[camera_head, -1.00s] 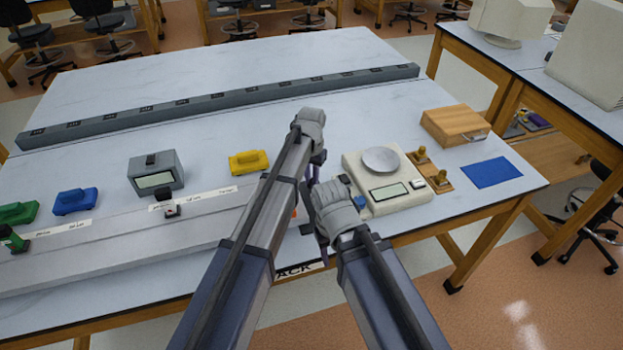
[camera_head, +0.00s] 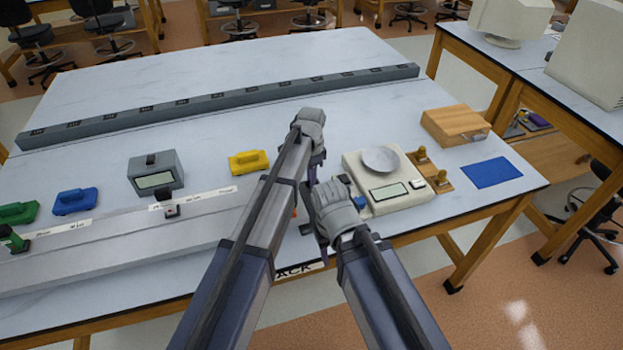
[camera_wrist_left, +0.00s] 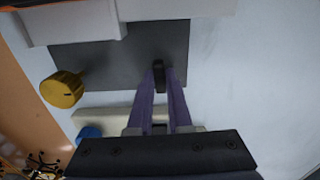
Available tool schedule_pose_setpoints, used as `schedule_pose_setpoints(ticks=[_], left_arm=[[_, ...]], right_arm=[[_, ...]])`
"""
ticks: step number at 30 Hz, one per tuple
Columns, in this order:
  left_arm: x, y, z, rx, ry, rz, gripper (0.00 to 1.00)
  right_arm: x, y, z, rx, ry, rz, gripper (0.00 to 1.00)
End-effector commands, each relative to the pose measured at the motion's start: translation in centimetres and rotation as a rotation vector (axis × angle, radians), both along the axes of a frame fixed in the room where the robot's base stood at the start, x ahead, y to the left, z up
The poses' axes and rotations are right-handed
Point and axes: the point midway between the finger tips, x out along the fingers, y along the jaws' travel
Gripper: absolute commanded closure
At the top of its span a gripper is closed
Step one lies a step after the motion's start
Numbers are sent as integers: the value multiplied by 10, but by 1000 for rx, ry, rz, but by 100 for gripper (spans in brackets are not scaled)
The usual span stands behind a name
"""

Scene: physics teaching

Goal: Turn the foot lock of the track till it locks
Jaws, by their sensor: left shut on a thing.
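The long light-grey track (camera_head: 120,248) lies along the near side of the table, and its end is hidden behind my left arm. In the left wrist view, a dark grey plate (camera_wrist_left: 105,62) sits at the track's end, with a brass-coloured knob (camera_wrist_left: 62,90) at one side. My left gripper (camera_wrist_left: 159,78) has its purple fingers shut on a small black lever, the foot lock (camera_wrist_left: 158,68), over the plate's edge. In the head view the left gripper (camera_head: 316,170) is partly hidden by its arm. My right gripper (camera_head: 322,245) is close by, its fingertips mostly hidden.
A balance (camera_head: 385,182) stands just right of my grippers, with a wooden box (camera_head: 455,126) and blue mat (camera_head: 490,172) beyond. A grey meter (camera_head: 155,174) and yellow block (camera_head: 248,162) stand behind the track. A long grey rail (camera_head: 220,102) crosses the table farther back.

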Motion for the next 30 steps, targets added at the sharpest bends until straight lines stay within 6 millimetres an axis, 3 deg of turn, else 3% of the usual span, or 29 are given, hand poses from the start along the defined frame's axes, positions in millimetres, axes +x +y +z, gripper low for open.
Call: schedule_pose_setpoints(ticks=[20,21,28,30], left_arm=[[0,0,0,0,0,-59,100],[0,0,0,0,0,-59,82],[0,0,0,0,0,-58,56],[0,0,0,0,0,-58,52]], right_arm=[[0,0,0,0,0,0,50],[0,0,0,0,0,0,50],[0,0,0,0,0,0,50],[0,0,0,0,0,0,50]])
